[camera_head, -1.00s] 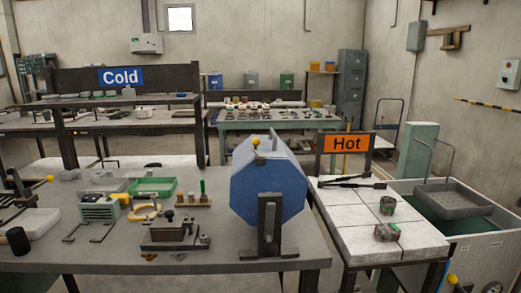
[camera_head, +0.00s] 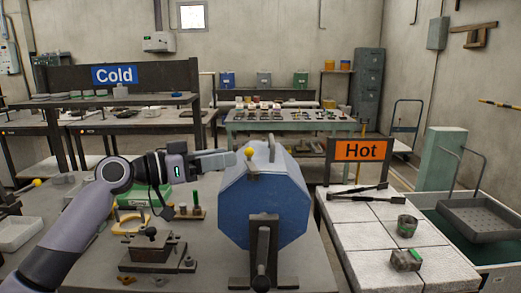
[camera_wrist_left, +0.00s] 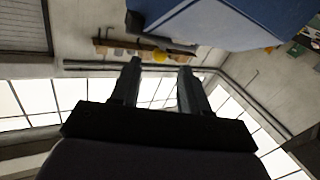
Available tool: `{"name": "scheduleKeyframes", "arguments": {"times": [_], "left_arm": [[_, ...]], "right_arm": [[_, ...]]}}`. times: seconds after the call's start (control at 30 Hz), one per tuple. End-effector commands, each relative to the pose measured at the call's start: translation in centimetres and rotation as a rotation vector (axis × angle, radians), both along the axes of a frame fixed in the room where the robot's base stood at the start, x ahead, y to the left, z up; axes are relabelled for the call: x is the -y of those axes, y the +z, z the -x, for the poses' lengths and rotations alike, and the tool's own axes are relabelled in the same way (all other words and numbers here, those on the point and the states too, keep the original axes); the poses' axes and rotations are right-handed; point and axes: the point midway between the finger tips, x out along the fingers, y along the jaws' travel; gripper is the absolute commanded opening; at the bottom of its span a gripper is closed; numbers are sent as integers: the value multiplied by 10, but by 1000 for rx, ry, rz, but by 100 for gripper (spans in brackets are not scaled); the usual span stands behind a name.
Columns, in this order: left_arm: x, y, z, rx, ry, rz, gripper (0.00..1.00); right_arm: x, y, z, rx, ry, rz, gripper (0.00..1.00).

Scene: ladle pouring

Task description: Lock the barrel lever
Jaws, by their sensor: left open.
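The blue octagonal barrel (camera_head: 262,208) stands on a dark stand at the right end of the grey table. A yellow ball knob (camera_head: 249,152), seemingly the lever's end, shows at the barrel's upper front. My left gripper (camera_head: 233,159) is just left of the knob, its fingers pointing right towards it. In the left wrist view, the open fingers (camera_wrist_left: 160,68) are empty, and the yellow knob (camera_wrist_left: 161,57) shows beyond and between their tips. The barrel's blue side (camera_wrist_left: 225,20) fills the top there. The lever's rod cannot be made out. My right gripper is out of view.
A dark metal fixture (camera_head: 152,248) and small weights stand on the table below my left arm. The pale-topped table (camera_head: 375,240) under the Hot sign (camera_head: 358,149) holds tongs and two small pots. The air above the barrel is clear.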

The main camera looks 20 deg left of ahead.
Motion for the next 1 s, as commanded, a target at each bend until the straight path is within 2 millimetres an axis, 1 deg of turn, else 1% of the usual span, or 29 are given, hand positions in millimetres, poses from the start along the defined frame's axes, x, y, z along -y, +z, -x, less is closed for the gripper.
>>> {"name": "scheduleKeyframes", "arguments": {"times": [0.07, 0.17, 0.4, 0.5, 0.67, 0.9, 0.93, 0.97, 1.0], "left_arm": [[1, 3, -1, 4, -2, 1, 45], [9, 5, -7, 2, -6, 2, 45], [37, 6, -33, 3, -4, 2, 45], [45, 5, -41, 2, -3, 3, 45], [52, 3, -48, 2, -3, 1, 45], [52, 2, -48, 3, -2, 0, 45], [52, 2, -48, 3, -2, 0, 42], [52, 2, -48, 3, -2, 0, 32], [52, 2, -48, 3, -2, 0, 19]], "right_arm": [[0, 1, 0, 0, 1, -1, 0], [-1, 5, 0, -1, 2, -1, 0], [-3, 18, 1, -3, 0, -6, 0], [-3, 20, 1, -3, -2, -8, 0], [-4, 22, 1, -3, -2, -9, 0], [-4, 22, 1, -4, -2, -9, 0], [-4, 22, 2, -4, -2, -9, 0], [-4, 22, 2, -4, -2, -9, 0], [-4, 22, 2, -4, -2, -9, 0]]}}
